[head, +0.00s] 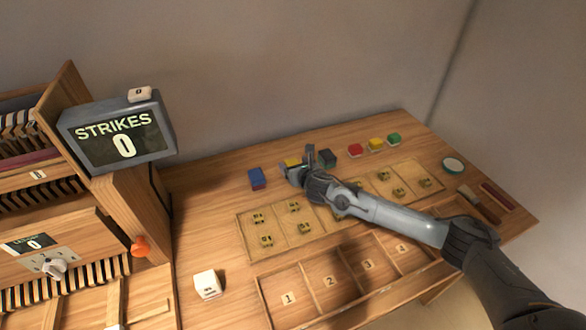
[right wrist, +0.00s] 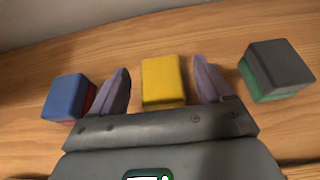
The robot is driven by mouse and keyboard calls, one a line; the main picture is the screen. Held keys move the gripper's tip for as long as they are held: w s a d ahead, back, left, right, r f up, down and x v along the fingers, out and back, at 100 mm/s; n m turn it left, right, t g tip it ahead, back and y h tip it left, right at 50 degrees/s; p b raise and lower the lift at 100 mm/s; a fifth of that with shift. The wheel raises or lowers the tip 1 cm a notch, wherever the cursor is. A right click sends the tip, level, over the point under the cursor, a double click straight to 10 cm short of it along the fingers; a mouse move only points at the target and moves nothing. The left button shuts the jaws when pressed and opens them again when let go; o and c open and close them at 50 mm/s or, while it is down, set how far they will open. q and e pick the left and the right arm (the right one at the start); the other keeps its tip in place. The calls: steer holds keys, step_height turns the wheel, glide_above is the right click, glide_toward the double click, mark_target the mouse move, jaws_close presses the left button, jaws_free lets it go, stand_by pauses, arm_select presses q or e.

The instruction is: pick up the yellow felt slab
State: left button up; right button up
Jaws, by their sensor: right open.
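A yellow felt slab (right wrist: 163,80) lies on the wooden table between the two fingers of my right gripper (right wrist: 161,88) in the right wrist view. The fingers are open, with a gap on each side of the slab. In the head view, my right gripper (head: 298,164) is over the back of the table and partly hides this yellow slab (head: 291,162). My left gripper is not in view.
A blue slab over a red one (right wrist: 67,95) sits left of the gripper, and a grey slab over a green one (right wrist: 275,66) sits right. A tray with numbered compartments (head: 262,284), a white cube (head: 207,284) and a strikes display (head: 120,133) are nearby.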

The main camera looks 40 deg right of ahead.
steer(key=shift+w+d+f, duration=0.15)
steer(key=shift+w, duration=0.3)
steer(key=shift+c, duration=0.4)
steer(key=c, duration=0.9)
steer(key=shift+c, duration=0.2)
